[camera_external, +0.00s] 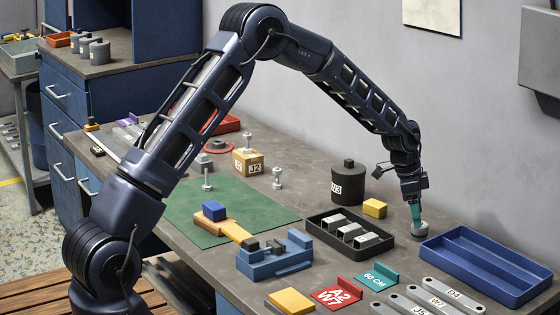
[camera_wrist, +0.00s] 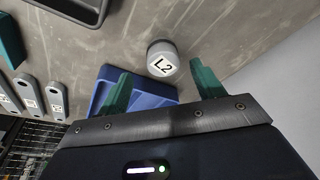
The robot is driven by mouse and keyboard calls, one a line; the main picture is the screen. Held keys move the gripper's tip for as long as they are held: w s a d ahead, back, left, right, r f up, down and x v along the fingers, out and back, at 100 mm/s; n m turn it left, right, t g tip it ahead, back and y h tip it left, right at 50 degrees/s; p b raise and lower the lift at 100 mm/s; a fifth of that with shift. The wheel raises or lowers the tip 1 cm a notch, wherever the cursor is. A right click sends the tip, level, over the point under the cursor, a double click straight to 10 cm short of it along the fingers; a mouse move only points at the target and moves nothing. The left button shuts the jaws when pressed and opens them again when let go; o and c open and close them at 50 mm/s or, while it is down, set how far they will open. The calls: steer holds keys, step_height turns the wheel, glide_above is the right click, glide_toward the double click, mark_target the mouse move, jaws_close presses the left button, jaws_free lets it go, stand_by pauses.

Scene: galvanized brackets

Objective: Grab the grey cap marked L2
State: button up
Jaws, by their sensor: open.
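The grey cap marked L2 (camera_external: 420,231) is a short, light grey cylinder standing on the bench between the black tray and the blue tray in the external view. In the wrist view the cap (camera_wrist: 162,59) shows its L2 label and lies between and a little beyond the two teal fingertips. My gripper (camera_external: 416,208) points down at the cap, with its fingertips at the cap's top. In the wrist view my gripper (camera_wrist: 160,68) is open, with nothing held. I cannot tell whether a finger touches the cap.
The blue tray (camera_external: 452,262) stands close on the right. The black tray (camera_external: 318,233) with brackets, a yellow block (camera_external: 375,208) and a dark V3 canister (camera_external: 347,185) stand to the left. Labelled grey bars (camera_external: 455,297) lie in front. The wall rises behind.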

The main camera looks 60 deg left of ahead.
mark_target(419, 231)
steer(key=x, duration=0.4)
steer(key=shift+w+f, duration=0.25)
steer(key=shift+f, duration=0.05)
steer(key=c, duration=1.1)
steer(key=shift+r, duration=0.2)
